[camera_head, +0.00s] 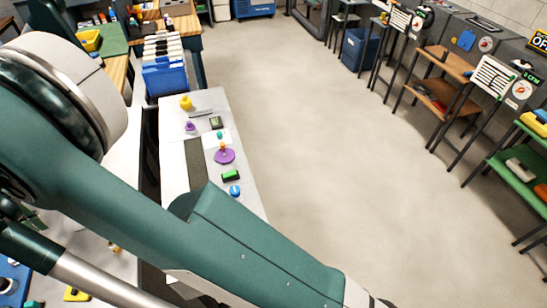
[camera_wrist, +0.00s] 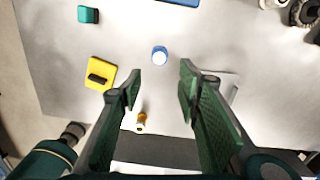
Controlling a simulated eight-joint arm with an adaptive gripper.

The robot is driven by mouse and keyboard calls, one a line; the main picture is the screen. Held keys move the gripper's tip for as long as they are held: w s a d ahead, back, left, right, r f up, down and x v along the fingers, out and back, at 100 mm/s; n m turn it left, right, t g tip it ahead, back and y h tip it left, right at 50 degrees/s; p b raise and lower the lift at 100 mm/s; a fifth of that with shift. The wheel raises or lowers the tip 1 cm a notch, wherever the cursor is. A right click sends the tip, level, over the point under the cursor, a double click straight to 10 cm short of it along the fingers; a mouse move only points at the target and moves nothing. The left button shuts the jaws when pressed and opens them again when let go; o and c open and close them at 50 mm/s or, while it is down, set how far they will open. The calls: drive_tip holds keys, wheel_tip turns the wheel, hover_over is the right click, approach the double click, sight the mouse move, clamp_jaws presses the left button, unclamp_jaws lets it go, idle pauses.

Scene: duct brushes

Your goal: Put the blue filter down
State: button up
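My gripper (camera_wrist: 157,82) is open in the wrist view, its two green fingers apart with nothing held between them. A small round blue piece with a pale top (camera_wrist: 160,55) stands on the grey table (camera_wrist: 55,50) just beyond the fingertips, apart from them. The edge of a flat blue thing (camera_wrist: 180,2) shows at the top of that view. I cannot tell which blue thing is the filter. In the head view my gripper is not visible; a small blue piece (camera_head: 235,190) lies on the long white table (camera_head: 240,155), and a flat blue piece (camera_head: 466,40) is on a grey machine at right.
Near the gripper are a teal block (camera_wrist: 88,15), a yellow block with a black handle (camera_wrist: 100,75), and a small orange-yellow piece (camera_wrist: 141,120). A purple round piece (camera_head: 224,156) is on the white table. The middle floor (camera_head: 340,160) is clear.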

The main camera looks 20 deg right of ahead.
drive_tip(key=w+d+r+n, duration=0.2)
drive_tip(key=w+d+r, duration=0.4)
drive_tip(key=d+r, duration=0.45)
drive_tip(key=w+d+r+n+t+y, duration=0.15)
drive_tip(key=d+r, duration=0.25)
drive_tip(key=d, duration=0.8)
drive_tip(key=w+d+r+n+t, duration=0.15)
drive_tip(key=d+r, duration=0.35)
drive_tip(key=d, duration=0.7)
drive_tip(key=d+r+n, duration=0.3)
drive_tip(key=d+r, duration=0.1)
drive_tip(key=d, duration=0.7)
drive_tip(key=s+d+r+n+t, duration=0.15)
drive_tip(key=s+d, duration=0.25)
drive_tip(key=d, duration=0.6)
drive_tip(key=s+d+r+n+t, duration=0.15)
drive_tip(key=s+d, duration=0.25)
drive_tip(key=d, duration=0.7)
drive_tip(key=s+d+f+n, duration=0.2)
drive_tip(key=s+d+f, duration=0.1)
drive_tip(key=s+d, duration=0.3)
drive_tip(key=s+d+f+n+t+h, duration=0.1)
drive_tip(key=s+d+f+n, duration=0.2)
drive_tip(key=s+d, duration=0.4)
drive_tip(key=shift+s+d, duration=0.3)
drive_tip(key=shift+d, duration=0.75)
